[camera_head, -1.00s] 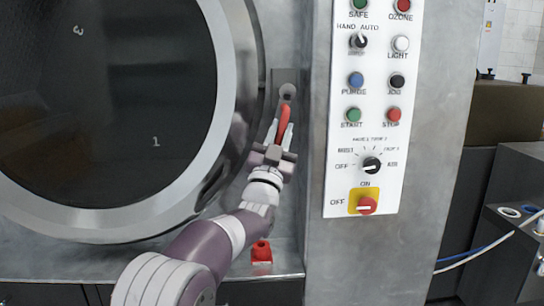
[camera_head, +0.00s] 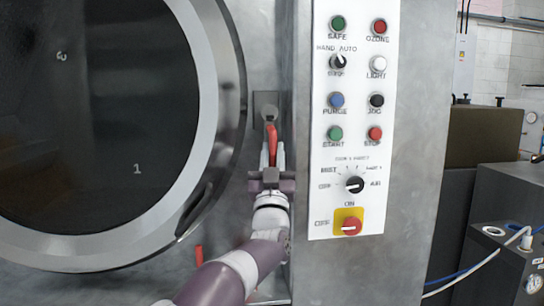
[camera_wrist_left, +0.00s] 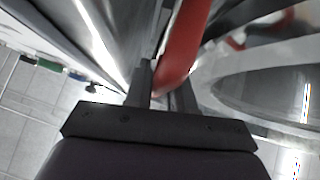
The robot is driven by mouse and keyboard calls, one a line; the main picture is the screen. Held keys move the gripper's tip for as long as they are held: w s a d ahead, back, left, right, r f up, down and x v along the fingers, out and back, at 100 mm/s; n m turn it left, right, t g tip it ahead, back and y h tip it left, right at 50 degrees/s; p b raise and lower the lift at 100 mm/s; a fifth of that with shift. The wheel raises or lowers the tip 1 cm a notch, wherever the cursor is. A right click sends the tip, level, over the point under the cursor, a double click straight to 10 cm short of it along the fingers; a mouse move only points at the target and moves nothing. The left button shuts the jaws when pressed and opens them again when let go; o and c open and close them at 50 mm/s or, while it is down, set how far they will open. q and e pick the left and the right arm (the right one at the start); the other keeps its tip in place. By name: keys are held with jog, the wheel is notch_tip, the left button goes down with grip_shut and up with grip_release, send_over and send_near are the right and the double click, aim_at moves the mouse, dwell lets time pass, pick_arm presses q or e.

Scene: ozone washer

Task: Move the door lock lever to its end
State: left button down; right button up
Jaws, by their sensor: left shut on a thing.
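The door lock lever (camera_head: 272,140) is a red handle hanging from a round grey pivot (camera_head: 269,114) just right of the round door. It points almost straight down. My left gripper (camera_head: 272,160) comes up from below and is shut on the lever's lower part. In the left wrist view the red lever (camera_wrist_left: 184,50) runs up from between the two fingers (camera_wrist_left: 165,90). The fingers hide its lower end. My right gripper is in neither view.
The round washer door (camera_head: 205,110) with its dark window stands left of the lever. A white control panel (camera_head: 350,210) with several buttons and knobs is close on the right. Another red handle (camera_head: 199,256) shows low, left of my forearm.

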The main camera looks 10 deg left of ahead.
pick_arm(q)
jog(key=shift+d+f, duration=0.1)
jog(key=c, duration=1.1)
grip_release()
jog(key=shift+o, duration=0.2)
jog(key=b+v, duration=0.2)
jog(key=v, duration=1)
jog(key=shift+s+f+b, duration=0.25)
jog(key=shift+b, duration=0.15)
jog(key=shift+w+d, duration=0.1)
